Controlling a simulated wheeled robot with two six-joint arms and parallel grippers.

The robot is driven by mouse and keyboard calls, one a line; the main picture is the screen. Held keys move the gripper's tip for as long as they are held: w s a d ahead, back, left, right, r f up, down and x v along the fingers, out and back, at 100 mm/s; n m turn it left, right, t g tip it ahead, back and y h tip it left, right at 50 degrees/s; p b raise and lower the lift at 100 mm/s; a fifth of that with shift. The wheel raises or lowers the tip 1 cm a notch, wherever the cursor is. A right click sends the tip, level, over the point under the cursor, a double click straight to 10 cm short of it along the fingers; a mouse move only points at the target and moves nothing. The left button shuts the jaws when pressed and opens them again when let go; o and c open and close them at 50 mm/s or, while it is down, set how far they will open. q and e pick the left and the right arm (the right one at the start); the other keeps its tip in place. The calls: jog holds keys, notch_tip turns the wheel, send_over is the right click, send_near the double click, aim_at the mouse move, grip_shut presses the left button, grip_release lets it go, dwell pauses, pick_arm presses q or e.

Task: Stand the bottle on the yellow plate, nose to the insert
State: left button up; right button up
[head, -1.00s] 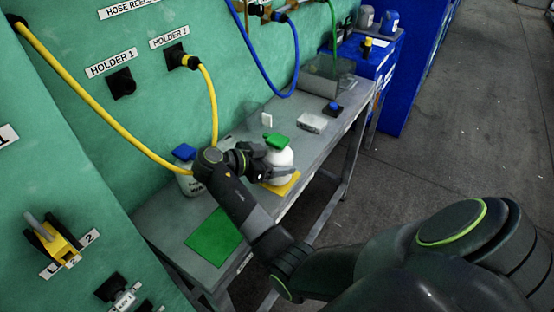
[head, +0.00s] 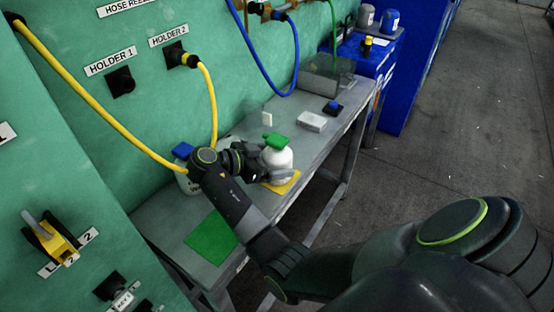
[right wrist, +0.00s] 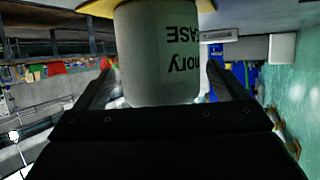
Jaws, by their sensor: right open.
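The white bottle (head: 279,158) with a green cap stands upright on the yellow plate (head: 288,184) at the bench's front edge. In the right wrist view the bottle (right wrist: 158,50) appears upside down, its dark lettering partly visible and the yellow plate (right wrist: 100,6) at the top edge. My right gripper (head: 274,173) is around the bottle's lower body, with one finger on each side. In the right wrist view the jaws (right wrist: 161,82) are open, with narrow gaps beside the bottle. I cannot tell which way the nose points or identify the insert. My left gripper is not in view.
A blue-capped bottle (head: 183,151) stands behind my right arm near the green wall. A green plate (head: 212,237) lies nearer on the bench. A white block (head: 312,121), a blue-topped black box (head: 333,108) and a clear bin (head: 325,77) sit farther along.

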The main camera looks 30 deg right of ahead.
jog(key=b+v, duration=0.1)
jog(key=v, duration=0.4)
jog(key=shift+a, duration=0.3)
jog(key=shift+a+r, duration=0.25)
